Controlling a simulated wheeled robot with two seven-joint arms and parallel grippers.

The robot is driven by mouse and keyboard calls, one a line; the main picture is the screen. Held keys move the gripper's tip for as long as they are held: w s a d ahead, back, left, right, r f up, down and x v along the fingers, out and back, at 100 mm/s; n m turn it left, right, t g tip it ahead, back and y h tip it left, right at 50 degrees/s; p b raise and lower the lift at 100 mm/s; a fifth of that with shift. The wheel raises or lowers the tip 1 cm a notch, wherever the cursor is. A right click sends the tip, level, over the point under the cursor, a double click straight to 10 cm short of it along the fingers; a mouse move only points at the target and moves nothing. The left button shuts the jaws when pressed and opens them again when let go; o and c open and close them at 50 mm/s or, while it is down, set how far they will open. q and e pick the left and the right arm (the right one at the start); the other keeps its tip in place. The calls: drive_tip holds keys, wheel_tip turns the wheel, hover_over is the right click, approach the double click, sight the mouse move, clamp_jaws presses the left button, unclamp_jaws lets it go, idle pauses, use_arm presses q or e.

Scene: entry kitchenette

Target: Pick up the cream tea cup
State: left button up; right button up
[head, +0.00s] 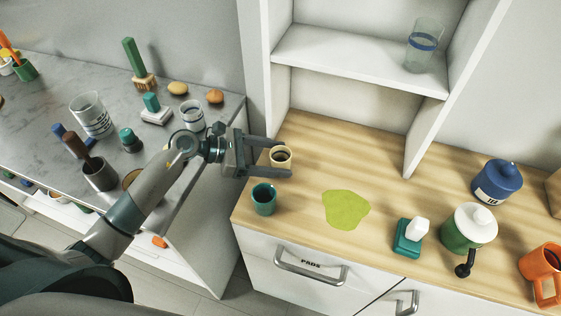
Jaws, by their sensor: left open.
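The cream tea cup (281,158) is a small cream cup with a dark band inside or around it. It stands on the wooden counter at its left end, near the cabinet side. My left gripper (288,158) reaches in from the left with its jaws open. One finger is on the far side of the cup and the other on the near side, so the cup appears between them. I cannot tell whether the fingers touch it. My right gripper is not in view.
A teal cup (264,199) stands close to the near finger. A green spill-shaped patch (346,209) lies mid-counter. A teal and white dispenser (411,236), a green jar (468,229), a blue canister (497,182) and an orange mug (542,271) are to the right. A shelf cabinet (360,62) rises behind.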

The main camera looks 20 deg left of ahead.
sight(293, 168)
use_arm(q)
drive_tip(key=shift+d, duration=0.1)
drive_tip(key=shift+w+d+f+p, duration=0.15)
drive_tip(key=shift+w+d+p, duration=0.15)
drive_tip(key=shift+p, duration=0.2)
drive_tip(key=p+x, duration=0.2)
drive_tip(key=x, duration=0.1)
drive_tip(key=shift+d+f, duration=0.25)
drive_tip(key=shift+w+d+f, duration=0.15)
drive_tip(key=shift+d+f, duration=0.05)
drive_tip(key=shift+f, duration=0.05)
drive_tip(key=c, duration=1.3)
drive_tip(key=shift+o, duration=0.2)
drive_tip(key=shift+r, duration=0.15)
